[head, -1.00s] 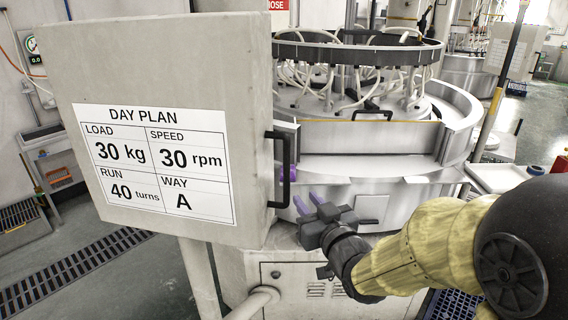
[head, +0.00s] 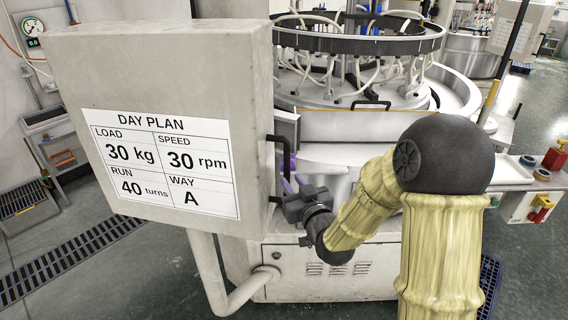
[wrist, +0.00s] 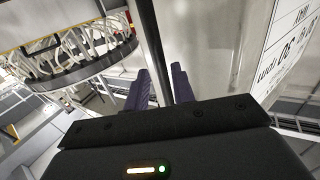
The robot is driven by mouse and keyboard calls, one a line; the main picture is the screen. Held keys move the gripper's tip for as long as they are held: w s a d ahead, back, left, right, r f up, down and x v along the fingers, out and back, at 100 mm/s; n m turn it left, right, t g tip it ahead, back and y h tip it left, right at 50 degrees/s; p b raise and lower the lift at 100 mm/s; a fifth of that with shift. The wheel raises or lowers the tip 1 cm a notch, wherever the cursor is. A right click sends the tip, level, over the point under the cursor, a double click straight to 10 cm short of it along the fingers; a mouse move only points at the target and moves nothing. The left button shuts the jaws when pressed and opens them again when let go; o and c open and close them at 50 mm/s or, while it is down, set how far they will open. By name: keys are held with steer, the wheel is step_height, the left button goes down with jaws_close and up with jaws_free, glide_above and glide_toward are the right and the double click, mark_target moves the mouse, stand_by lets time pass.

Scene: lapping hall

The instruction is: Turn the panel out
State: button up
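The panel (head: 165,70) is a large light grey box on a bent pipe arm, with a DAY PLAN sheet (head: 163,165) on its face. It fills the left of the head view. A black upright bar handle (head: 276,168) runs along its right edge. My gripper (head: 288,178) is at the handle's lower part, its purple fingers partly hidden. In the wrist view the handle bar (wrist: 155,40) runs between the two spread fingers (wrist: 162,80), closer to the right one. A gap shows at the left finger. Contact with the right finger is unclear.
The round lapping machine (head: 360,100) with pale hoses stands right behind the panel. The panel's pipe arm (head: 210,270) bends low to the machine base. A bench with red and yellow items (head: 540,205) is at right.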

mark_target(288, 175)
steer(key=p+x, duration=0.2)
steer(key=x, duration=0.4)
steer(key=shift+w+a+p, duration=0.1)
steer(key=shift+w+p, duration=0.2)
steer(key=shift+p, duration=0.05)
jaws_close()
